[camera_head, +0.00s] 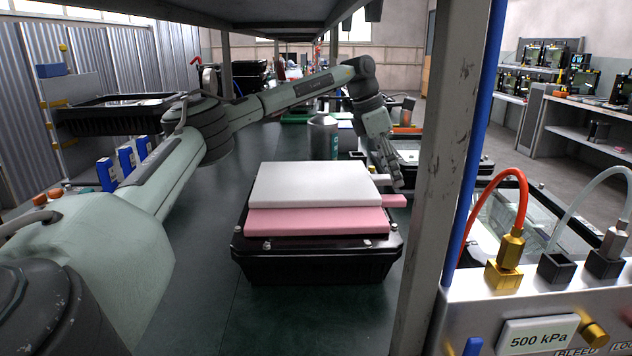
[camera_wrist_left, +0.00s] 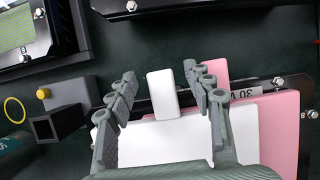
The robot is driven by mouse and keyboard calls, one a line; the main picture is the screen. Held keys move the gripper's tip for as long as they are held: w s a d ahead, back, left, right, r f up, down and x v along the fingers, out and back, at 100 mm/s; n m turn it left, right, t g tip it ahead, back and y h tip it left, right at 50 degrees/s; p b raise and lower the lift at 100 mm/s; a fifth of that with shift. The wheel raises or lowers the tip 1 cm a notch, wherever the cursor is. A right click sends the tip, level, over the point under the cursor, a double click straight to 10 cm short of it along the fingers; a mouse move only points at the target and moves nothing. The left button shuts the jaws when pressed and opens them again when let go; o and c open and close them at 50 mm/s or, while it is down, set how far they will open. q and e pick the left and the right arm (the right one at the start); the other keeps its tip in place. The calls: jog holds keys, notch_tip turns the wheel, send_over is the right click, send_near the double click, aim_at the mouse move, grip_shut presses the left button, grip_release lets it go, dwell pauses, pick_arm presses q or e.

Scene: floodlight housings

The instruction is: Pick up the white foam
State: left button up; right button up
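The white foam (camera_head: 312,184) is a flat slab with a small tab on its right side. It lies on a pink foam slab (camera_head: 315,222) atop a black housing (camera_head: 318,262). My left gripper (camera_head: 393,176) is at the right edge of the foam, beside the tab, fingers pointing down. In the left wrist view the white foam (camera_wrist_left: 160,142) and its tab show between the two fingers of the gripper (camera_wrist_left: 160,76). The fingers are open, with gaps on both sides of the tab. Pink foam (camera_wrist_left: 275,125) shows beyond the right finger. My right gripper is not in view.
A grey metal post (camera_head: 440,150) stands close right of the housing. A grey canister (camera_head: 323,138) stands behind the foam. Another black housing (camera_head: 440,165) lies at the back right. The dark green bench left of the foam is partly clear beside my arm.

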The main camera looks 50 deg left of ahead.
pick_arm(q)
jog(key=c, duration=1.1)
jog(key=shift+r, duration=0.1)
